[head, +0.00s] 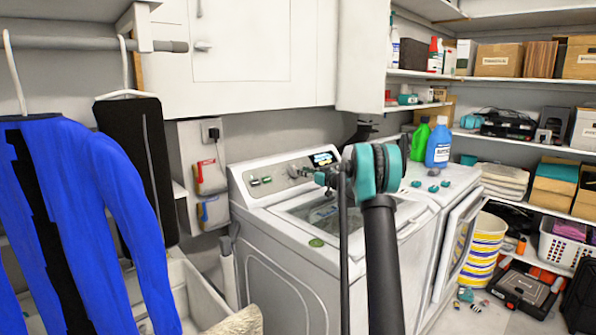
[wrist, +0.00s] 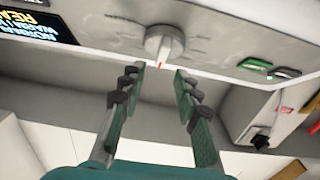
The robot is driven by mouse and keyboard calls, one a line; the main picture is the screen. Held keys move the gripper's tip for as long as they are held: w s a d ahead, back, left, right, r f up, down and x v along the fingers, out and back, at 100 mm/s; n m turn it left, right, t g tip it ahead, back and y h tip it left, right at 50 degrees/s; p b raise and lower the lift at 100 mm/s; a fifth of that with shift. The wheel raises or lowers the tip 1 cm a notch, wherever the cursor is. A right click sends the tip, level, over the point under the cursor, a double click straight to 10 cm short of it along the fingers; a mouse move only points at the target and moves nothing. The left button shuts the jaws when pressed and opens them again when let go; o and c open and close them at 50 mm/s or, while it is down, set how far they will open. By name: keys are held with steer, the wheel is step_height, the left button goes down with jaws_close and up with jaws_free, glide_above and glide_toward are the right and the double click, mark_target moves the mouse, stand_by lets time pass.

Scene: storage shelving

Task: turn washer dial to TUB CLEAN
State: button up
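The washer (head: 272,235) is a white top-loader with a raised control panel at its back. Its round dial (wrist: 163,44) is light grey with a pointer ridge and a small red mark, and shows at the top middle of the wrist view. In the head view the dial (head: 294,171) is small, just left of my gripper (head: 318,175). In the wrist view my gripper (wrist: 160,73) is open and empty, its two fingers apart and the dial beyond the gap between the tips. No contact with the dial is visible. The panel lettering around the dial is too faint to read.
A lit display (wrist: 36,27) and green-lit buttons (wrist: 258,66) flank the dial. A green bottle (head: 421,138) and a blue bottle (head: 438,143) stand right of the washer. Blue clothing (head: 110,180) hangs at left. White cupboards (head: 255,45) overhang the panel.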

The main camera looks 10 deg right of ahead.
mark_target(295, 168)
steer(key=shift+x, duration=2)
jaws_close()
